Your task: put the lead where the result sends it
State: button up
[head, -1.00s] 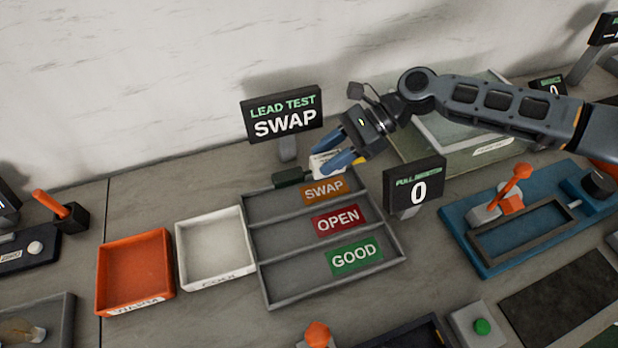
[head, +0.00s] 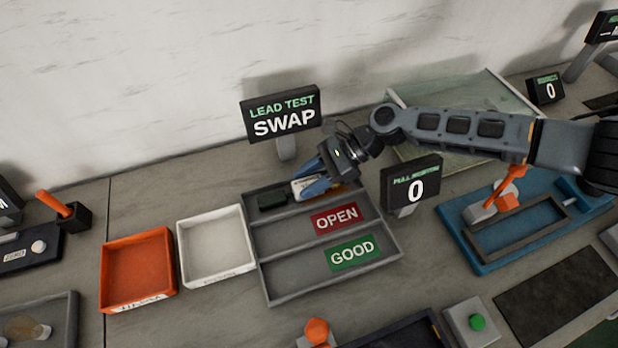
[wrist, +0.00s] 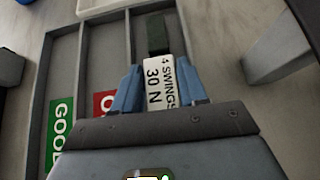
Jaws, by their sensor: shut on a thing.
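The lead test display (head: 285,113) reads SWAP. The grey sorting tray (head: 330,284) has three compartments; the OPEN (head: 336,217) and GOOD (head: 352,253) labels show, and the SWAP label is mostly hidden behind my gripper. My gripper (head: 312,184) is at the top, SWAP compartment, with its blue fingers shut on the lead. The lead shows a white tag (wrist: 158,84), reading 4 SWINGS 30 N, and a dark green block (head: 272,200) at its far end. The block lies in or just over the SWAP compartment; I cannot tell if it touches the floor.
A white tray (head: 250,267) and an orange tray (head: 104,278) stand left of the sorting tray. A display reading 0 (head: 412,180) stands close right of my gripper. A blue fixture (head: 482,262) is farther right. The OPEN and GOOD compartments look empty.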

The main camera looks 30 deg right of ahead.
jog(key=o, duration=1.2)
jog(key=shift+d, duration=0.1)
jog(key=b+v, duration=0.1)
jog(key=v, duration=1.1)
jog(key=shift+r, duration=0.1)
